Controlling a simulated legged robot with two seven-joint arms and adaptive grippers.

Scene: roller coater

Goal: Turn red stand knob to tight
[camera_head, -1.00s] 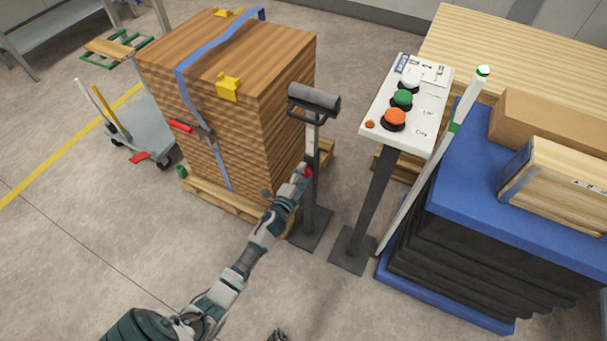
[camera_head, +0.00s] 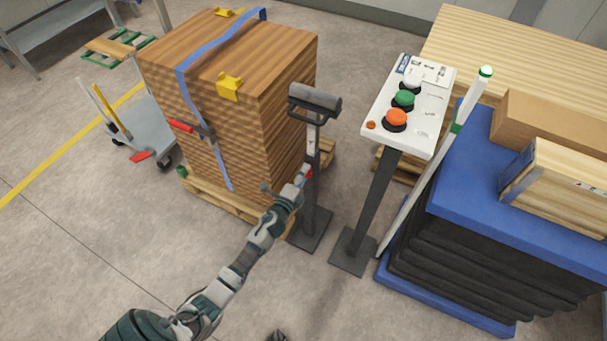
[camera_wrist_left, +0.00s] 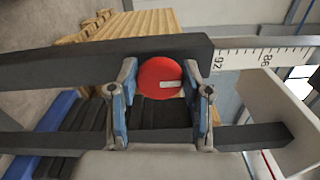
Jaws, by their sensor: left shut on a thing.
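The red knob (camera_wrist_left: 160,78) sits on the dark upright of the roller stand (camera_head: 314,150). In the left wrist view it is a round red disc with a pale mark pointing right. My left gripper (camera_wrist_left: 160,95) has its two blue-grey fingers on either side of the knob and is shut on it. In the head view my left gripper (camera_head: 302,180) reaches the stand's post from the left, and only a bit of red shows there. A scale with numbers (camera_wrist_left: 265,56) runs along the stand beside the knob. A small dark piece at the bottom edge of the head view is unclear.
A strapped wooden stack (camera_head: 225,110) on a pallet stands close left of the stand. A button panel (camera_head: 408,105) on a post stands to the right. A blue lift table (camera_head: 470,205) with boxes is further right. The floor in front is clear.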

